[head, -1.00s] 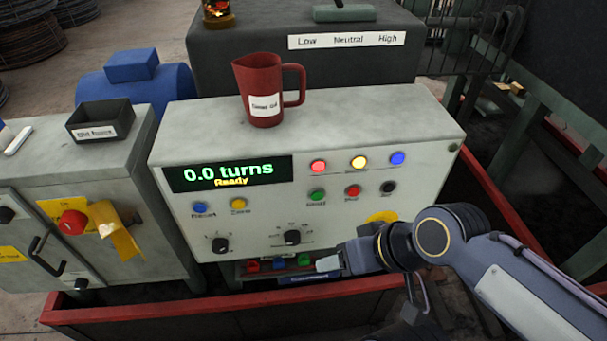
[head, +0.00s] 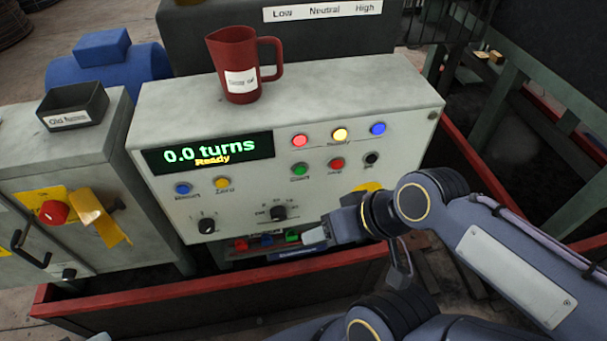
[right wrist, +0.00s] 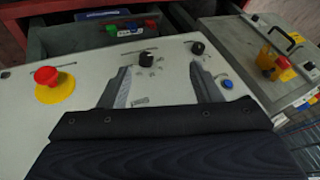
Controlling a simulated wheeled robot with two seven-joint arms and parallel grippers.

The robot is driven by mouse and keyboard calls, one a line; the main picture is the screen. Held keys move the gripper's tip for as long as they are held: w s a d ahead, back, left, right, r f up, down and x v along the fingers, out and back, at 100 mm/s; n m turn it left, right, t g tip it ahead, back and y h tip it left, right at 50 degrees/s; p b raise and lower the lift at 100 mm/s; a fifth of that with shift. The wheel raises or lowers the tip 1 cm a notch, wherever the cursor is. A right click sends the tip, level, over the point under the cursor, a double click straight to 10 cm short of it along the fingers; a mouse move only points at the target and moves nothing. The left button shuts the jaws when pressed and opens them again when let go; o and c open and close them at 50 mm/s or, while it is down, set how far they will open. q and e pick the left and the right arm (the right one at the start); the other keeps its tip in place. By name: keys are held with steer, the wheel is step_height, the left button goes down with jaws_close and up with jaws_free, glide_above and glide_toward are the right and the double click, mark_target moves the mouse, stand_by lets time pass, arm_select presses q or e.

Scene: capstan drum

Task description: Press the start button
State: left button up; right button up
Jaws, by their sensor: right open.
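The green start button (head: 300,170) sits on the sloped grey control panel (head: 330,205), left of a red stop button (head: 336,164) and a black button (head: 371,158). The display (head: 208,153) reads "0.0 turns" and "Ready". My right gripper (head: 316,235) is at the panel's lower edge, below the start button and apart from it. In the right wrist view its two fingers (right wrist: 160,70) are spread with nothing between them, over the knob area. The green button cannot be made out there. My left gripper is not in view.
A red jug (head: 238,68) stands on top of the panel housing. Knobs (head: 278,213) and a red emergency stop on yellow (right wrist: 47,77) are lower on the panel. A tray of coloured pieces (head: 268,241) lies beneath. A red-rimmed frame (head: 120,310) runs in front.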

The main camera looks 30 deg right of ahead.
stand_by(0.4)
jaws_close()
stand_by(1.6)
